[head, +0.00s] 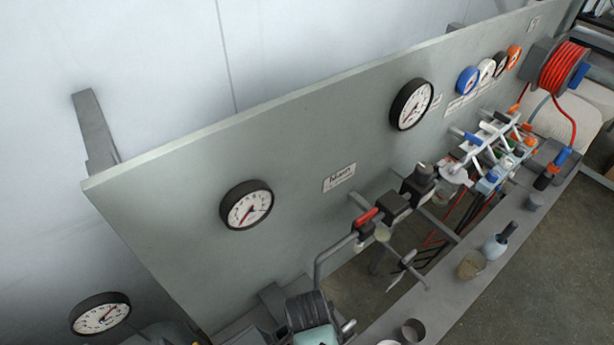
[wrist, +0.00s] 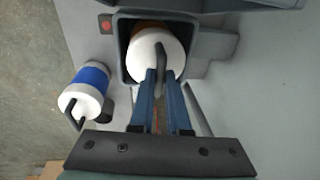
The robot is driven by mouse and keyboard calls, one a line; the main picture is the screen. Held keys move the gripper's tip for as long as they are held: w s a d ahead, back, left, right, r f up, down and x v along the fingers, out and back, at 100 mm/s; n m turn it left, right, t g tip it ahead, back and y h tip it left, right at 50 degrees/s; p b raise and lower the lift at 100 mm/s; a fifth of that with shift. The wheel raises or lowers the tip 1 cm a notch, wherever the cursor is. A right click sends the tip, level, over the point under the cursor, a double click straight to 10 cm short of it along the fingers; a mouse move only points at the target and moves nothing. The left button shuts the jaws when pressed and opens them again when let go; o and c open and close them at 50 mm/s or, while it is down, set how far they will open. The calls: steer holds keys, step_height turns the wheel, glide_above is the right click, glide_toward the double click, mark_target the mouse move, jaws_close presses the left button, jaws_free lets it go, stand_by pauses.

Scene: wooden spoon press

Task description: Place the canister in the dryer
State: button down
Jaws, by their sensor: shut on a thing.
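In the wrist view, a canister (wrist: 150,52) with a white top, a grey handle and an orange-brown side sits at least partly inside the square opening of a dark grey housing (wrist: 122,48), which looks like the dryer. My gripper (wrist: 162,78) reaches in from below in the picture. Its two blue fingers are shut on the canister's handle. How deep the canister sits is hidden. I cannot make out my gripper or this canister clearly in the head view.
A second canister (wrist: 88,85), white with a blue band and a dark handle, stands left of the housing. A red button (wrist: 106,23) is near the housing's corner. The head view shows a grey panel (head: 300,150) with gauges, pipes and valves, and a narrow shelf (head: 465,295) holding small items.

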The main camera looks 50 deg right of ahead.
steer(key=shift+f, duration=0.1)
steer(key=c, duration=0.9)
jaws_free()
step_height(320, 180, up, 12)
steer(key=s+a, duration=0.1)
steer(key=shift+a, duration=0.25)
steer(key=shift+s, duration=0.1)
